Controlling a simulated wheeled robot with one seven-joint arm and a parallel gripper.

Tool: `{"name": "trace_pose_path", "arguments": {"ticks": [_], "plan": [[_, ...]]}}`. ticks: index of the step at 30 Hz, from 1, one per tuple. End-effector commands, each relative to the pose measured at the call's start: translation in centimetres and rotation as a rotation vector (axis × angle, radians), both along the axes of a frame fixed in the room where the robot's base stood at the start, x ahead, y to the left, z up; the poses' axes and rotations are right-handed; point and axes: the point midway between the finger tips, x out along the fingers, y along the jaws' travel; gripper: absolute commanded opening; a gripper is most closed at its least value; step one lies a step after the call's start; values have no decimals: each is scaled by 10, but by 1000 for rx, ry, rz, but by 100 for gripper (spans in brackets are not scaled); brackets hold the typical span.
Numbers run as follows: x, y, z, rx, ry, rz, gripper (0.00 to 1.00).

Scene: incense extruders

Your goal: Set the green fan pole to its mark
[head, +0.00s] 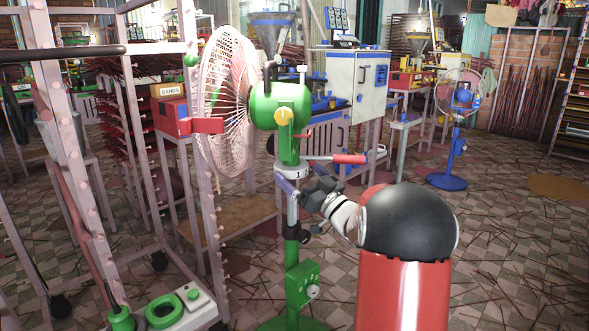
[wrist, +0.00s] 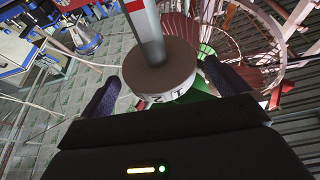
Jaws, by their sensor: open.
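The green fan has a green motor housing (head: 280,106), a white wire cage (head: 226,100) and a green pole (head: 292,262). A pale collar (head: 291,171) marked "1" sits under the housing, with a red-ended lever (head: 348,159) reaching right. My gripper (head: 298,180) is at the pole just below the collar. In the wrist view, its dark fingers stand apart (wrist: 160,85), on either side of a brown-topped collar (wrist: 165,76) with dark numerals on its pale rim. A grey and red bar rises over this collar. I cannot tell whether either finger touches the pole.
A pale metal rack (head: 210,215) stands close on the left, beside the fan cage. A blue fan (head: 462,105) stands at the back right, near a white cabinet (head: 358,82). Thin sticks litter the tiled floor (head: 505,240), which is otherwise open at right.

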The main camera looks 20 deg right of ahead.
Motion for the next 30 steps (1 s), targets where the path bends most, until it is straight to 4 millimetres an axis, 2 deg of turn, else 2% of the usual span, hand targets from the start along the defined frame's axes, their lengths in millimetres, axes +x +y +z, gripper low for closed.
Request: {"name": "trace_pose_path", "arguments": {"ticks": [6,14,17,27,29,30], "plan": [[17,7,8,1,0,0,100],[19,7,8,0,0,-1,100],[19,7,8,0,0,-1,89],[18,7,8,0,0,-1,45],[18,7,8,0,0,-1,37],[18,7,8,0,1,-1,37]]}}
